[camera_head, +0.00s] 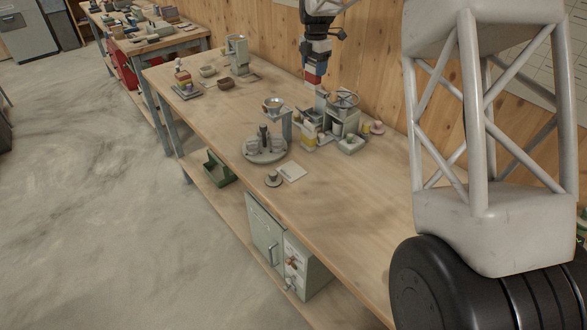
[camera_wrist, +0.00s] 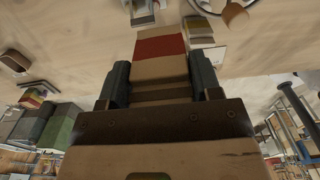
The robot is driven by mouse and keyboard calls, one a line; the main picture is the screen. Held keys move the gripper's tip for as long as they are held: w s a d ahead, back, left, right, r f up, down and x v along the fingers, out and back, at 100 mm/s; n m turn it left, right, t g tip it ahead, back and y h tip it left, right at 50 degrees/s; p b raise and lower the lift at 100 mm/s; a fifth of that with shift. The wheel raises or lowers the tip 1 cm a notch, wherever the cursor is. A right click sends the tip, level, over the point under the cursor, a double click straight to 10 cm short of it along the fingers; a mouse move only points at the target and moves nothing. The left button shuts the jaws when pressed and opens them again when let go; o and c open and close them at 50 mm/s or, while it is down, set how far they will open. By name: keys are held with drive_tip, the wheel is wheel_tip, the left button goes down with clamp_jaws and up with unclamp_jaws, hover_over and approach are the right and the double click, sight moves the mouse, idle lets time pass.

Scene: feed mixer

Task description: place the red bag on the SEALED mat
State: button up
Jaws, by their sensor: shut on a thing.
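The red bag (camera_wrist: 160,48) shows in the wrist view as a tan block with a broad red band, between the two dark fingers of my gripper (camera_wrist: 160,80). My gripper (camera_head: 315,66) is shut on it. In the head view the red bag (camera_head: 313,71) hangs below my gripper, over the back of the bench, above the grey machine and apart from the bench top. No SEALED lettering is readable. A pale flat card (camera_head: 291,171) lies near the bench front; I cannot tell whether it is the SEALED mat.
A grey machine (camera_head: 346,116) with a handwheel stands below and right of my gripper. A round tray (camera_head: 264,157) with upright parts stands in front. The bench's near right top (camera_head: 340,220) is clear.

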drive_tip(key=s+f, duration=0.4)
drive_tip(key=s, duration=0.8)
drive_tip(key=s+f, duration=0.4)
drive_tip(key=s, duration=0.9)
drive_tip(key=s+d+f, duration=0.1)
drive_tip(key=s+f, duration=0.3)
drive_tip(key=s, duration=0.8)
drive_tip(key=shift+s, duration=0.3)
drive_tip(key=w+a, duration=0.2)
drive_tip(key=w, duration=0.5)
drive_tip(key=w+a+f, duration=0.1)
drive_tip(key=w+a, duration=0.2)
drive_tip(key=w, duration=0.5)
drive_tip(key=shift+a+f, duration=0.2)
drive_tip(key=shift+f, duration=1.75)
drive_tip(key=shift+f, duration=0.15)
